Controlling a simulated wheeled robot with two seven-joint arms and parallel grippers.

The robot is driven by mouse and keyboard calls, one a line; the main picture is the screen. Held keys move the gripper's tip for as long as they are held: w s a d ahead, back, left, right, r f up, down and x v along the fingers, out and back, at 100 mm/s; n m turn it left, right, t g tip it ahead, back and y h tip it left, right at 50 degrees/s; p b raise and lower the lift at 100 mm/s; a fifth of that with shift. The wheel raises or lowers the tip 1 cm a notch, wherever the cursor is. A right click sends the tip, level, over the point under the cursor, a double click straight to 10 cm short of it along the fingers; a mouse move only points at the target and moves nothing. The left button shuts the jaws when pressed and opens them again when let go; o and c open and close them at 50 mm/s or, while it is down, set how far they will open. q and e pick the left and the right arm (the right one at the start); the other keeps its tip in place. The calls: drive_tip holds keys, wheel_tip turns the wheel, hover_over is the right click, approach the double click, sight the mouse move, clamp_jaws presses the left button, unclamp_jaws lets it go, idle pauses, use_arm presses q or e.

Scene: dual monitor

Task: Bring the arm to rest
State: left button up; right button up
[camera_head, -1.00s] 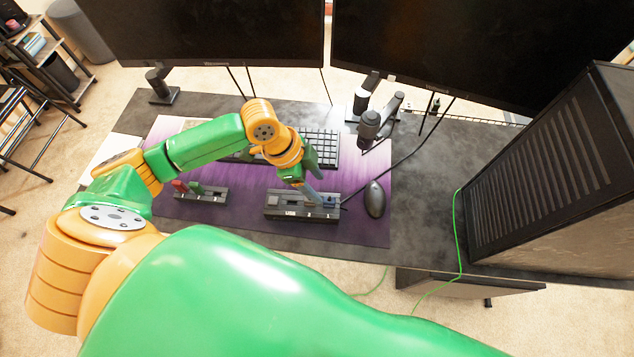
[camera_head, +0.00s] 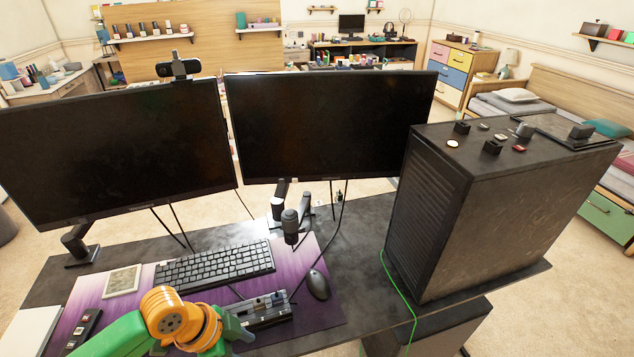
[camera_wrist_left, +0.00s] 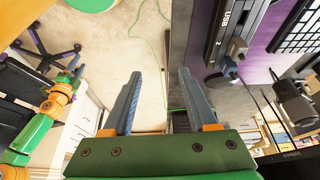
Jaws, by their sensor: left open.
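My left arm comes in at the bottom left of the head view, and its gripper (camera_head: 238,338) is partly hidden by its own wrist, at the front side of a dark USB hub (camera_head: 270,318). In the left wrist view my left gripper (camera_wrist_left: 160,75) has its two grey fingers well apart, with nothing between them; floor and the desk's edge show beyond. The hub (camera_wrist_left: 226,35) lies to the right of the fingers there, with a plug in it. Another green and orange arm, seemingly my right, shows at the left of that view; its small gripper (camera_wrist_left: 76,68) is unclear.
A green cable (camera_head: 395,285) hangs beside the case.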

use_arm(q)
drive_tip(key=s+d+f+n+t, duration=0.2)
drive_tip(key=s+d+n, duration=0.2)
drive_tip(key=s+n, duration=0.15)
drive_tip(key=s+a+f+n+y, duration=0.1)
drive_tip(key=s+a+n+y, duration=0.3)
drive_tip(key=s+a+n, duration=0.25)
wheel_tip(320, 180, down, 17)
drive_tip(key=s+a+g, duration=0.1)
drive_tip(key=s, duration=0.1)
drive_tip(key=s+a+f+g, duration=0.1)
drive_tip(key=s+a+f, duration=0.1)
drive_tip(key=s+f, duration=0.8)
drive_tip(key=shift+s+f, duration=0.2)
drive_tip(key=shift+s, duration=0.65)
drive_tip(key=shift+a, duration=0.1)
use_arm(e)
drive_tip(key=shift+a, duration=0.1)
